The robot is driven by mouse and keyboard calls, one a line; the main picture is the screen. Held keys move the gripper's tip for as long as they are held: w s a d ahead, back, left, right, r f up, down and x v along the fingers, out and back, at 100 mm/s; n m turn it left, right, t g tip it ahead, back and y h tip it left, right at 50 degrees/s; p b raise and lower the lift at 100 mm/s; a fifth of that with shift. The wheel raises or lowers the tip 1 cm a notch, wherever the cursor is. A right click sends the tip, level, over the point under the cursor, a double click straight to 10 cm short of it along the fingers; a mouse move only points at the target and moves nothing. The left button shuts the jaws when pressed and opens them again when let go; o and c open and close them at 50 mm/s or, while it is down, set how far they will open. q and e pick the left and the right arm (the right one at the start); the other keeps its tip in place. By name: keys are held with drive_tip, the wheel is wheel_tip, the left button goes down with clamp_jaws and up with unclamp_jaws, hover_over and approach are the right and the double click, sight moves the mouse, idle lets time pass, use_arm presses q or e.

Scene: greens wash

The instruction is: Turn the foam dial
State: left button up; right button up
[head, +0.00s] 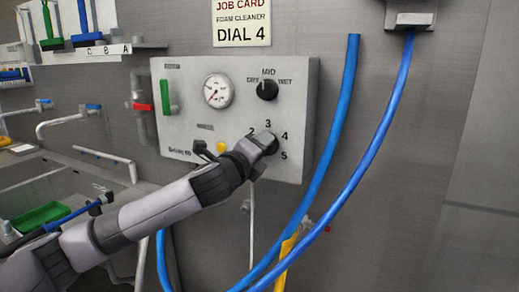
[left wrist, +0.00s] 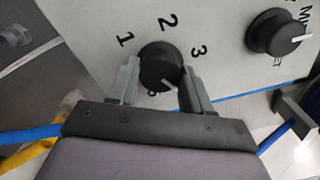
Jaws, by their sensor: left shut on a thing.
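The foam dial is a black round knob on the lower right of the grey control panel (head: 290,100), ringed by numbers, with 2, 3, 4 and 5 readable in the head view. My left gripper (head: 262,143) is at the dial and largely covers it. In the left wrist view the black dial (left wrist: 160,66) sits between the two fingers of my left gripper (left wrist: 162,78), shut on it. Its pale pointer mark faces the lower right; the number it meets is hidden by the fingers. A job card (head: 241,23) above reads foam cleaner, dial 4. My right gripper is not in view.
A second black knob (head: 267,89), marked dry, mid and wet, sits above the dial. A pressure gauge (head: 218,90) and green handle (head: 166,97) are to its left. A blue hose (head: 352,130) hangs right of the panel. A sink with a green item (head: 40,217) is lower left.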

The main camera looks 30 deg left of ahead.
use_arm(q)
drive_tip(key=o, duration=1)
drive_tip(key=shift+o, duration=0.2)
drive_tip(key=s+b, duration=0.1)
drive_tip(key=s, duration=0.6)
drive_tip(key=shift+d+b, duration=0.25)
drive_tip(key=shift+b, duration=0.05)
